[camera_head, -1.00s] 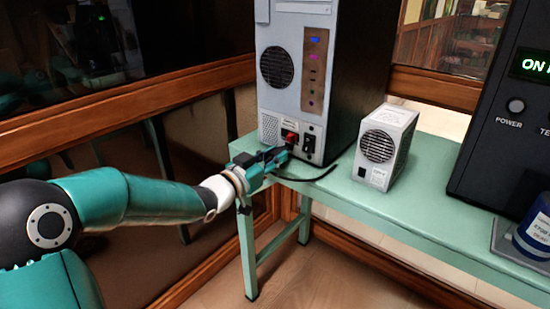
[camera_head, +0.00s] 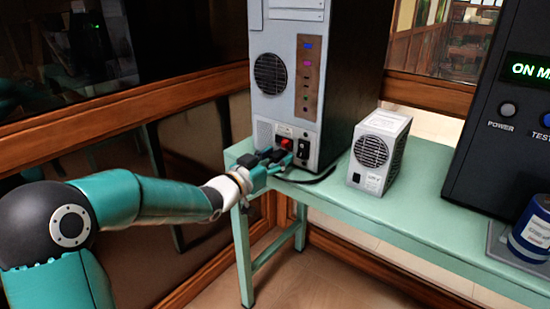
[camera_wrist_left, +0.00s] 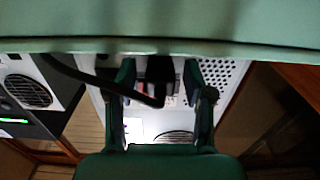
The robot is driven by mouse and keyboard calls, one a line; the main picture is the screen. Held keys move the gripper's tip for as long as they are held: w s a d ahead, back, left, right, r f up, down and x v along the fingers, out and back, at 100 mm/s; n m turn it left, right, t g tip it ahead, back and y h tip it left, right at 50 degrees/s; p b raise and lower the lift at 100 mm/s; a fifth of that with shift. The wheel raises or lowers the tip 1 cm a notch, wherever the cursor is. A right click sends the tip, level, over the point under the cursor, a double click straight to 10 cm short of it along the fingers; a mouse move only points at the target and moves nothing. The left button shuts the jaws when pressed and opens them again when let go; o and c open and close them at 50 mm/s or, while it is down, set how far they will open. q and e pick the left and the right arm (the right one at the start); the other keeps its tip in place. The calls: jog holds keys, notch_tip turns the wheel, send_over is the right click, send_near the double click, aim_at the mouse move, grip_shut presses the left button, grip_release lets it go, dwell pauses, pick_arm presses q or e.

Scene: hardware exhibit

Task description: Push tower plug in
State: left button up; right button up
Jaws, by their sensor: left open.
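The tall grey tower (camera_head: 283,105) stands on the green bench with its panel facing me. Low on it are a red switch (camera_head: 286,142) and a black socket (camera_head: 303,149). My left gripper (camera_head: 280,158) is low in front of this panel. In the left wrist view, upside down, its two fingers (camera_wrist_left: 161,105) are apart, with the black tower plug (camera_wrist_left: 160,70) and its cable (camera_wrist_left: 95,78) between them. Finger contact with the plug cannot be told. How deep the plug sits is hidden. My right gripper is not in view.
A small grey fan box (camera_head: 378,152) stands right of the tower. Further right are a black unit (camera_head: 490,165) with a lit display and a blue can (camera_head: 533,235). The green bench (camera_head: 420,215) has free room in front. Wood-framed glass stands behind.

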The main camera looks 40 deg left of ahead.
pick_arm(q)
jog(key=shift+s, duration=0.1)
jog(key=s, duration=1.2)
jog(key=shift+w, duration=0.1)
